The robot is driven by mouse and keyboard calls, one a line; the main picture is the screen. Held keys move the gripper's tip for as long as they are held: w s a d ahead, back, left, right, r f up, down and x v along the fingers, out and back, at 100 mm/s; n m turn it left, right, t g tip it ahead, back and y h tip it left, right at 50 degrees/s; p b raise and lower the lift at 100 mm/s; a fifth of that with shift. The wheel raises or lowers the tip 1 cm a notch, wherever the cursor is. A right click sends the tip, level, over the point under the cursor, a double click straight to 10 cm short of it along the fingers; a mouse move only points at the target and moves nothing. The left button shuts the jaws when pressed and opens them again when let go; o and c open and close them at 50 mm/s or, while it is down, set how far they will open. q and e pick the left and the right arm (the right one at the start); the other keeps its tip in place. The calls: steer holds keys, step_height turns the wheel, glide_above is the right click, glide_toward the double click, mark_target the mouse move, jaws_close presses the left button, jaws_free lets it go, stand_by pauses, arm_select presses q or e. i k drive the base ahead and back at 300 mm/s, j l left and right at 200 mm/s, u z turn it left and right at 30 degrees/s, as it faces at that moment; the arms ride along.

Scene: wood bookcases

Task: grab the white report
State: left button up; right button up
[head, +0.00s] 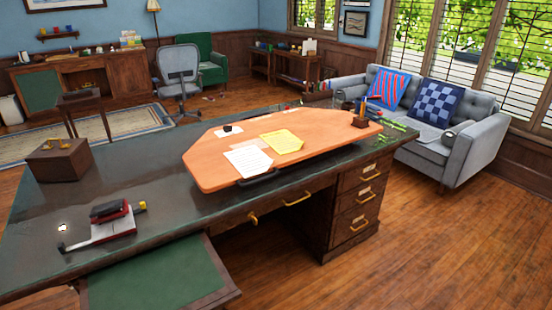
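A white sheet with lines of text (248,160), which looks like the white report, lies near the front edge of an orange-brown board (225,180) on the big desk. A yellow paper (283,141) lies beside it to the right, and a tan paper (268,136) shows behind. A dark handle (260,180) is at the board's front edge, just below the white sheet. Neither of my grippers is in view.
The dark-topped desk (150,160) carries a wooden box (60,159), a red and black stapler-like item (110,212) and a pencil holder (361,118). A green pull-out panel (155,275) juts from its front. Wooden floor (430,240) is free at the right, before the grey sofa (470,150).

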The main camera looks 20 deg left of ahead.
mark_target(250, 161)
steer(key=u, duration=0.7)
steer(key=i+l+u, duration=0.5)
steer(key=l+u, duration=0.25)
steer(key=i+l+u, duration=0.25)
steer(key=l, duration=0.2)
steer(key=l+u, duration=0.2)
steer(key=l, duration=0.15)
steer(key=l+u, duration=0.25)
steer(key=l, duration=0.15)
steer(key=i+l, duration=0.1)
steer(key=l, duration=0.95)
steer(key=i+l, duration=0.15)
steer(key=l, duration=0.4)
steer(key=u, duration=0.05)
